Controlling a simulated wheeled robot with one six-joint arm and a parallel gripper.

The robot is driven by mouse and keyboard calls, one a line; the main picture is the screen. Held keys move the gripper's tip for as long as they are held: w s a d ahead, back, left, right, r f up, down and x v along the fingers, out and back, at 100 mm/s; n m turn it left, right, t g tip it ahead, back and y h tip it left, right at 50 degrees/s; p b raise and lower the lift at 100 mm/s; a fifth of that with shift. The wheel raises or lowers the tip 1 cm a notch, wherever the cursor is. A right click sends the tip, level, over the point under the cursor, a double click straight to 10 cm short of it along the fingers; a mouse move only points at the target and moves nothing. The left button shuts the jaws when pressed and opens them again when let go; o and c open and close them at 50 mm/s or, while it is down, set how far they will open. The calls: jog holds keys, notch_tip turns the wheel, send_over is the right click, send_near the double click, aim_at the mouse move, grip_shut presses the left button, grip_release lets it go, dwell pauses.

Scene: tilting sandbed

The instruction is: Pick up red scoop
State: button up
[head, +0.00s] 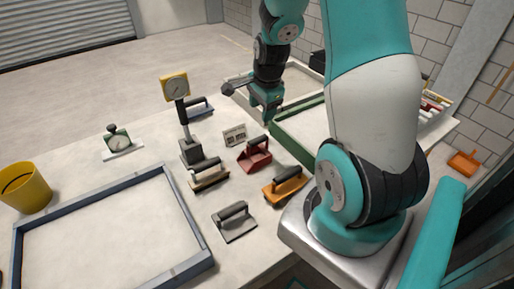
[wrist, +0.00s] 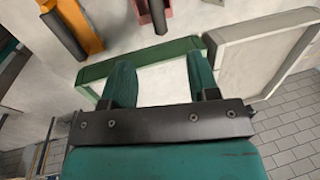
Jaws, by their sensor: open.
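The red scoop (head: 255,156) with a dark handle lies on the table, left of the green-framed tray in the head view. Part of it shows at the top edge of the wrist view (wrist: 139,10), where the rest is cut off. My gripper (head: 266,112) is beyond the scoop, near the tray's far left corner, and apart from the scoop. In the wrist view my gripper's two teal fingers (wrist: 161,70) are spread with nothing held between them, over the green-framed tray.
An orange scoop (head: 285,185), a grey scoop (head: 234,221) and a brown-edged tool (head: 209,175) lie near the red scoop. A small white block (head: 234,135) and a dial gauge on a stand (head: 176,90) are close by. The green frame (head: 292,146) borders the right.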

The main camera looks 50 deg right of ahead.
aim_at(258, 139)
jog(key=f, duration=0.3)
jog(key=w+f+p, duration=0.1)
jog(key=f, duration=0.3)
jog(key=w+f, duration=0.1)
jog(key=f, duration=0.2)
jog(key=shift+d+f+p, duration=0.2)
jog(key=shift+f+p, duration=0.1)
jog(key=shift+f, duration=0.1)
jog(key=shift+w+d+f+p, duration=0.15)
jog(key=shift+f+p, duration=0.35)
jog(key=shift+f, duration=0.8)
jog(key=shift+w+d+f+p, duration=0.15)
jog(key=shift+f+p, duration=0.3)
jog(key=shift+f, duration=0.8)
jog(key=shift+a, duration=0.1)
jog(key=shift+c, duration=0.3)
grip_shut()
